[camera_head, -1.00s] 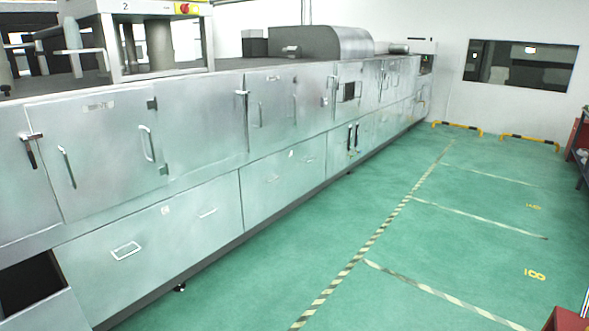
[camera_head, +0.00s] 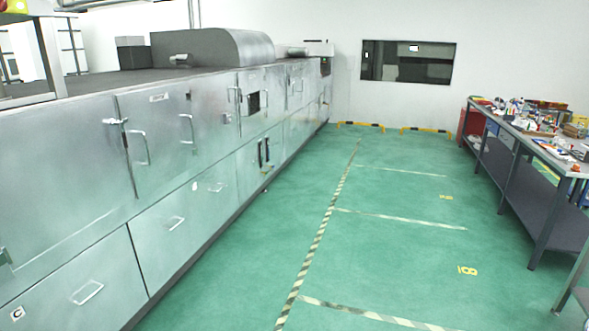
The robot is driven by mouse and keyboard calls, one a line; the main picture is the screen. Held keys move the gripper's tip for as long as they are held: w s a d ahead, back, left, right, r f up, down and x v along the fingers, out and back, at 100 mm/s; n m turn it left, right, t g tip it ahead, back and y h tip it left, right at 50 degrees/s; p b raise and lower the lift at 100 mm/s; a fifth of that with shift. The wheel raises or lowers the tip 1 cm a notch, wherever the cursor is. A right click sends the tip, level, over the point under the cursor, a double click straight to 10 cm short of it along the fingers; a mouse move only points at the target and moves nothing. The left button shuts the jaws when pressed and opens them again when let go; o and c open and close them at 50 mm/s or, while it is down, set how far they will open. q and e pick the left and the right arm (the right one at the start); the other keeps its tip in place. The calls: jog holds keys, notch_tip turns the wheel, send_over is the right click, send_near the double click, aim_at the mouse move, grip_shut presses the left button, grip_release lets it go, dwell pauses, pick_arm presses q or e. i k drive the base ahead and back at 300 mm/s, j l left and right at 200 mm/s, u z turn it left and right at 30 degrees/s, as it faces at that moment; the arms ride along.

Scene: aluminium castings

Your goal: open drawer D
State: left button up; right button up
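No gripper of mine shows in the head view. A long metal cabinet (camera_head: 70,150) runs along the left. A lower front marked C (camera_head: 18,313) is at the bottom left, with a bar handle (camera_head: 88,292); it looks closed and is cut off by the picture edge. To its right is another closed lower front (camera_head: 165,250) with two bar handles, a left one (camera_head: 176,223) and a right one (camera_head: 216,187). A small light label (camera_head: 195,186) sits between them, too small to read. I cannot confirm which front is drawer D.
Upper doors with handles (camera_head: 140,147) line the cabinet. Green floor (camera_head: 400,230) with striped tape lies clear to its right. A cluttered workbench (camera_head: 540,150) stands at the right. Yellow-black barriers (camera_head: 425,131) are by the far wall, below a dark window (camera_head: 407,62).

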aim_at(164, 236)
jog(key=i, duration=0.7)
jog(key=i+l+u, duration=0.1)
jog(key=i, duration=0.55)
jog(key=i+l, duration=0.15)
jog(key=i, duration=0.55)
